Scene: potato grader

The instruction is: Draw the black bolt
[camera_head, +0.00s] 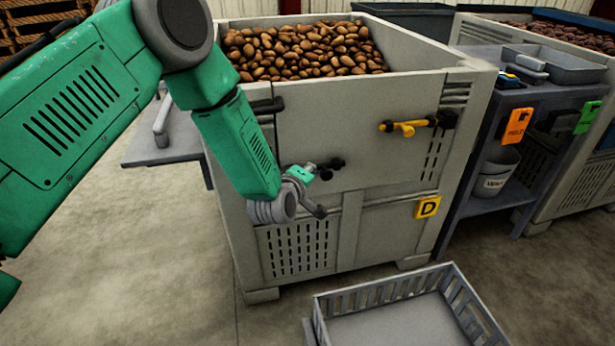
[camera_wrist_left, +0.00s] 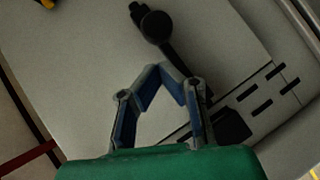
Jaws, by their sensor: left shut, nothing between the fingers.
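The black bolt (camera_head: 335,163) is on the front of the grey potato bin (camera_head: 360,180), just right of my left gripper. In the left wrist view, the black bolt (camera_wrist_left: 157,27) shows a round knob, with a dark bar running down right behind the fingers. My left gripper (camera_head: 312,169) is shut and empty. In the left wrist view, the left gripper's fingertips (camera_wrist_left: 163,70) meet a little below the knob. Whether they touch the bolt's bar, I cannot tell. The gripper partly hides the bolt's left end in the head view. My right gripper is not in view.
A yellow handle (camera_head: 405,127) with a black end sits higher right on the bin. A yellow D tag (camera_head: 428,207) is below it. An empty grey crate (camera_head: 380,296) stands on the floor in front. A side bench (camera_head: 545,115) with a bucket (camera_head: 494,173) is at right.

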